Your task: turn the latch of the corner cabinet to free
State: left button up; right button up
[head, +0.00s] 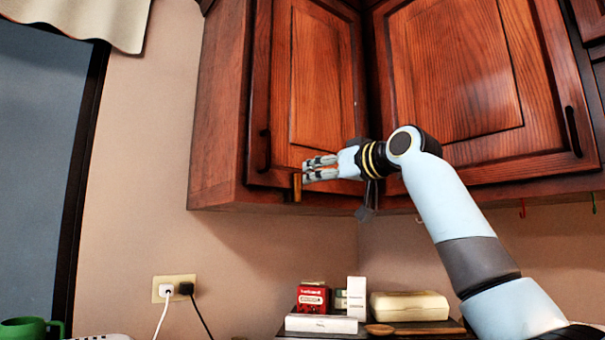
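The corner cabinet (322,85) hangs on the wall, its dark wood door closed. A small brass-coloured latch (297,187) sits at the door's bottom edge and hangs roughly upright. My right gripper (305,169) reaches in from the right, with its fingers pointing left and the tips at the latch's upper part. The fingers show one above the other with a narrow gap. Whether they touch or grip the latch cannot be told, as the tips overlap it. My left gripper is not in view.
A black door handle (264,150) is just left of the fingers. A second cabinet (465,75) adjoins on the right. Below, a shelf holds a red box (313,298), a white box (356,297) and a cream case (409,306).

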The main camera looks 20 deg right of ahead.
aim_at(299, 179)
jog(key=p+x, duration=0.2)
jog(key=x, duration=0.3)
jog(key=shift+w+a+r, duration=0.15)
jog(key=shift+w+a, duration=0.05)
jog(key=shift+w, duration=0.15)
jog(key=shift+w+a, duration=0.15)
jog(key=shift+w, duration=0.25)
jog(key=shift+c, duration=0.5)
grip_shut()
